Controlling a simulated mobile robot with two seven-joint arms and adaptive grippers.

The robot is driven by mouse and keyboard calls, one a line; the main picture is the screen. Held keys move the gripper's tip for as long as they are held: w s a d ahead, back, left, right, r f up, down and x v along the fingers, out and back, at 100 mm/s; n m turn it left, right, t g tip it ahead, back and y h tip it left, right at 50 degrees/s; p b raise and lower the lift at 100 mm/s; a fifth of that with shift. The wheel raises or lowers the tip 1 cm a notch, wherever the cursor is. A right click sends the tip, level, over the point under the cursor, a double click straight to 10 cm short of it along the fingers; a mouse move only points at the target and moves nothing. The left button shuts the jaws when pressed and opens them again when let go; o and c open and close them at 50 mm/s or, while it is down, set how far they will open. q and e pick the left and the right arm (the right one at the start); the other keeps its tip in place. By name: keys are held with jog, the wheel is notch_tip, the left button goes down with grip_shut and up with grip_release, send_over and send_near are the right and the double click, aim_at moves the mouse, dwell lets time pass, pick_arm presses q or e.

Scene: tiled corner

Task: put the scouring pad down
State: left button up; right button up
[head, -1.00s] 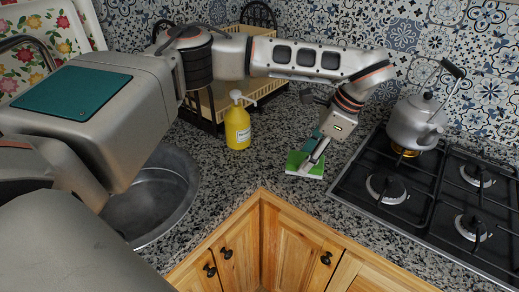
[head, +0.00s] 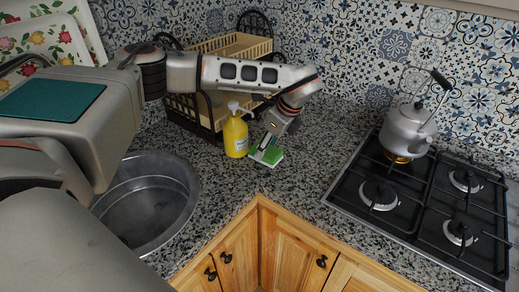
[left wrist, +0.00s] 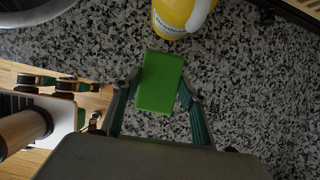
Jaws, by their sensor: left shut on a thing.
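The scouring pad (head: 267,154) is a flat block with a green top and a pale lower layer. My left gripper (head: 262,148) is shut on it, low over the granite counter beside the yellow bottle. In the left wrist view the green pad (left wrist: 160,82) sits between the two fingers of my left gripper (left wrist: 159,90). I cannot tell whether the pad's underside touches the counter. My right gripper is not in view.
The yellow bottle (head: 236,136) stands just left of the pad; it also shows in the left wrist view (left wrist: 176,16). A sink (head: 145,200) lies left, a gas hob (head: 400,232) with a kettle (head: 408,128) right. Counter (head: 310,150) between pad and hob is clear.

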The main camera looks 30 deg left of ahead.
pick_arm(q)
jog(key=shift+a, duration=0.9)
jog(key=p+x, duration=0.1)
jog(key=x, duration=0.2)
jog(key=shift+d, duration=0.15)
jog(key=shift+f, duration=0.5)
jog(key=o, duration=1.2)
jog(key=shift+o, duration=0.4)
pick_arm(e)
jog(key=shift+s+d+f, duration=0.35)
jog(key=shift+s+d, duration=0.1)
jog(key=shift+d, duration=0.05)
